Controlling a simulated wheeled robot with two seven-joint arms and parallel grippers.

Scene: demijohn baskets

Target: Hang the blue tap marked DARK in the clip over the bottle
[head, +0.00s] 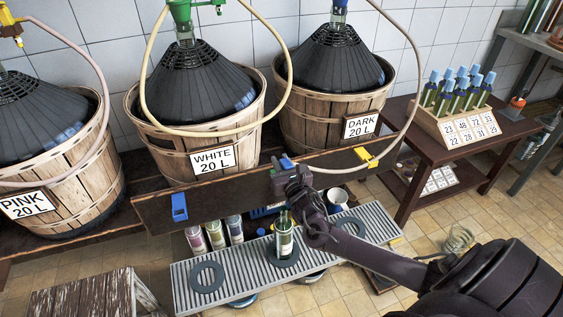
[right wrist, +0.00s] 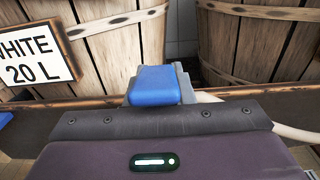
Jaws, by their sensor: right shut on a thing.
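The blue tap (head: 287,162) is at the front board, at the end of the pale hose from the DARK demijohn (head: 334,57). My right gripper (head: 292,178) is shut on it, above the green bottle (head: 284,238). In the right wrist view the tap's blue top (right wrist: 154,86) stands beyond my gripper's dark body, with light grey parts beside it. The fingertips are hidden there. The bottle stands upright on a dark ring on the slatted tray (head: 186,275). The clip over the bottle is not clear behind my gripper; I cannot tell whether the tap is in it. My left gripper is not in view.
The wooden board (head: 225,205) carries a blue piece (head: 179,207) at left and a yellow piece (head: 366,156) at right by the hose. Several cans (head: 215,233) and a cup (head: 337,199) stand behind the tray. A bottle rack (head: 455,125) stands at right.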

